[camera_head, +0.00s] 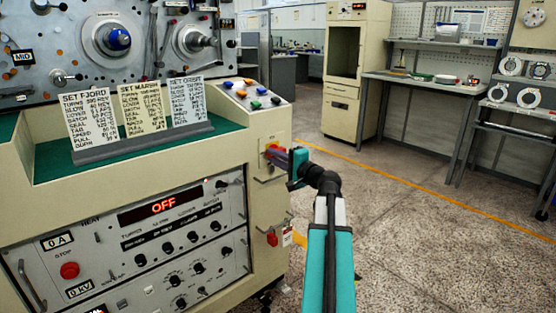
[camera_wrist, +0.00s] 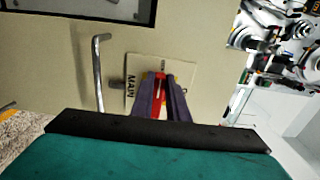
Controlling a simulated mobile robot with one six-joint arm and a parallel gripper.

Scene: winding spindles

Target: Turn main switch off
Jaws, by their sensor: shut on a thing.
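The main switch (camera_head: 272,148) is a red handle on the cream side panel of the machine. In the wrist view the red handle (camera_wrist: 159,88) shows between my fingers, in front of a pale plate (camera_wrist: 133,88) lettered MAIN. My gripper (camera_head: 278,157) reaches it from the right and is shut on the handle. The dark fingers (camera_wrist: 161,98) cover much of the handle, so its exact angle is hard to tell. The red display (camera_head: 163,206) on the front panel reads OFF.
A metal bar handle (camera_wrist: 98,75) stands out beside the plate. A second red part (camera_head: 272,239) sits lower on the same side panel. Three text cards (camera_head: 140,108) stand on the green ledge. Open floor (camera_head: 420,220) lies to the right, before the workbench (camera_head: 425,82).

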